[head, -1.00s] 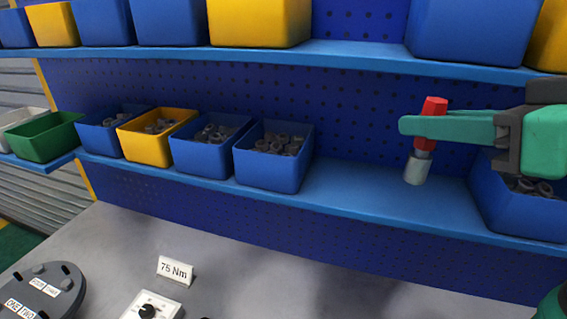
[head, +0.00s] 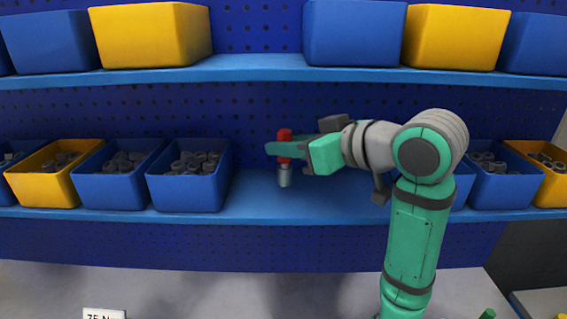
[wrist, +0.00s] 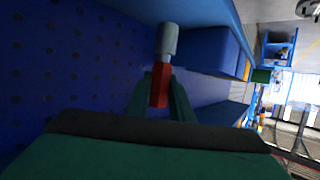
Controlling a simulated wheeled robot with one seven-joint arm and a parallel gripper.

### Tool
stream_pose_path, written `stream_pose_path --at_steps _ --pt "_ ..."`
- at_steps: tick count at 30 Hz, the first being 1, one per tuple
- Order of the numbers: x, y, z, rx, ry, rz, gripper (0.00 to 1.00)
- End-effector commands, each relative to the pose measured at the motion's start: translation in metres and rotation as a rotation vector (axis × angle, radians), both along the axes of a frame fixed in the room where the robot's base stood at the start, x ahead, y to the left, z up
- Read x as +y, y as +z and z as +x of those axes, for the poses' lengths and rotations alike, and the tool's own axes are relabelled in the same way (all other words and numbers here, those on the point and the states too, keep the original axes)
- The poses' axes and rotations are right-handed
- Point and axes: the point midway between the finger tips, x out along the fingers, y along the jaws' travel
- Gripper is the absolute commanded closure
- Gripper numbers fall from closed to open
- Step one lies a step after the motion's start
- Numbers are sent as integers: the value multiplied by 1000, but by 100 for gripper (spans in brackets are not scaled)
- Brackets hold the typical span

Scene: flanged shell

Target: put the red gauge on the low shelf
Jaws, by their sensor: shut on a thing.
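The red gauge (head: 285,150) has a red handle and a grey metal cylinder at its lower end. It is upright at the low shelf (head: 300,206), in the bare stretch right of a blue bin. My gripper (head: 285,150) is shut on the red handle, coming in from the right. In the wrist view the gauge (wrist: 160,88) sits between the two green fingers (wrist: 160,95), with its grey end pointing towards the shelf. I cannot tell whether the grey end touches the shelf surface.
Blue bins (head: 189,182) and a yellow bin (head: 52,180) of metal parts stand left on the low shelf. More bins (head: 503,182) stand to the right, partly behind my arm. The upper shelf (head: 250,70) runs above. A pegboard (head: 250,110) backs the shelf.

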Motion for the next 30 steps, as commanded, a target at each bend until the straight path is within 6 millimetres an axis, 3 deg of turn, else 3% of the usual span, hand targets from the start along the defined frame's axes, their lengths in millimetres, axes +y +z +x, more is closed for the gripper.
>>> stream_pose_path --at_steps 7,15,26,27,29,30 --pt "6 -11 9 0 3 1 100" --pt "7 -43 10 -2 2 1 100" --pt "7 -46 10 -2 2 1 100" --pt "7 -47 10 -1 3 1 78" --pt "7 -46 10 -2 3 0 63" --pt "7 -46 10 -1 2 1 61"
